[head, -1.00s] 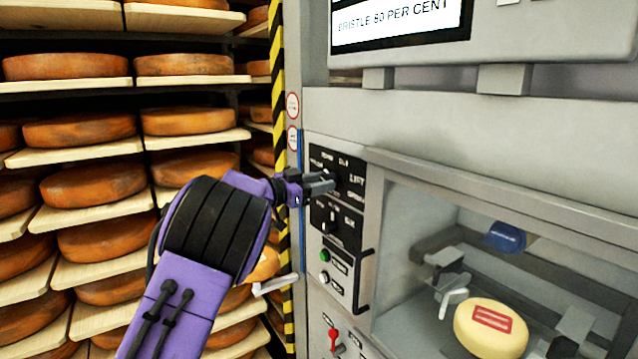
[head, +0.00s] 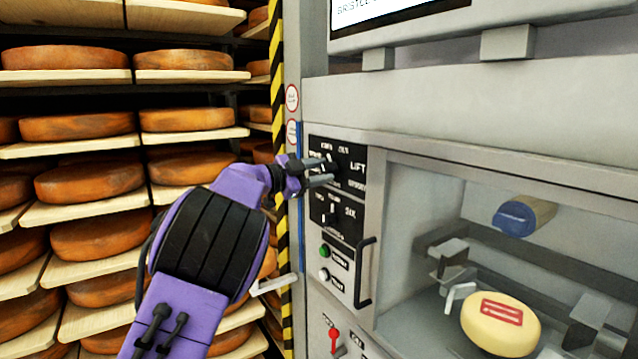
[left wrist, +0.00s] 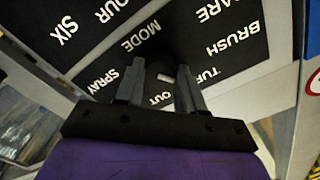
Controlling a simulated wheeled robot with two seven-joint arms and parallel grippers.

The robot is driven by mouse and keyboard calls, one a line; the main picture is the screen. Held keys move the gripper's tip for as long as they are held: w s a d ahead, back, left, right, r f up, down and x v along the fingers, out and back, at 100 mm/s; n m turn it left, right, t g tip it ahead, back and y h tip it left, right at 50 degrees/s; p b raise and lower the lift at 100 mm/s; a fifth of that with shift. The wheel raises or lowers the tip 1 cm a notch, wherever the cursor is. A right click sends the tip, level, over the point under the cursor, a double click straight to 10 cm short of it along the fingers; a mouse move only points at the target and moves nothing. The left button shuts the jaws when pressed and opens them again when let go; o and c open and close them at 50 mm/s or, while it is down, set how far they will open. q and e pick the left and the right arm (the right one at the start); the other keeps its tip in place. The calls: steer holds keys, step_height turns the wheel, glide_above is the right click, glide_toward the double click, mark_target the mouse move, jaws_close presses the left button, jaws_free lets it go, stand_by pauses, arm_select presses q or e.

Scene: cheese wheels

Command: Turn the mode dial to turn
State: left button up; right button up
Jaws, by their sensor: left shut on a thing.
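The mode dial (head: 331,165) is a small dark knob on the upper black label panel of the grey machine. My left gripper (head: 321,172) reaches it from the left, its fingers closed around the knob. In the left wrist view, the dial (left wrist: 162,74) sits between the fingertips of the left gripper (left wrist: 160,85), with a white mark on it. The labels there appear upside down: MODE, SPRAY, OUT, BRUSH and a partly hidden TUR. I cannot tell which label the dial points to. My right gripper is not in view.
Below are a second dial (head: 332,209), a green button (head: 324,251), a white button (head: 324,274) and a red lever (head: 334,339). A black handle (head: 364,272) stands out beside them. An open bay with a cheese wheel (head: 500,323) is right; loaded shelves (head: 70,153) are left.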

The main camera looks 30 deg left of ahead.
arm_select(q)
steer(key=shift+f+m+b, duration=0.1)
steer(key=shift+m+b, duration=0.75)
steer(key=shift+m, duration=0.15)
steer(key=o, duration=1)
steer(key=shift+s, duration=0.1)
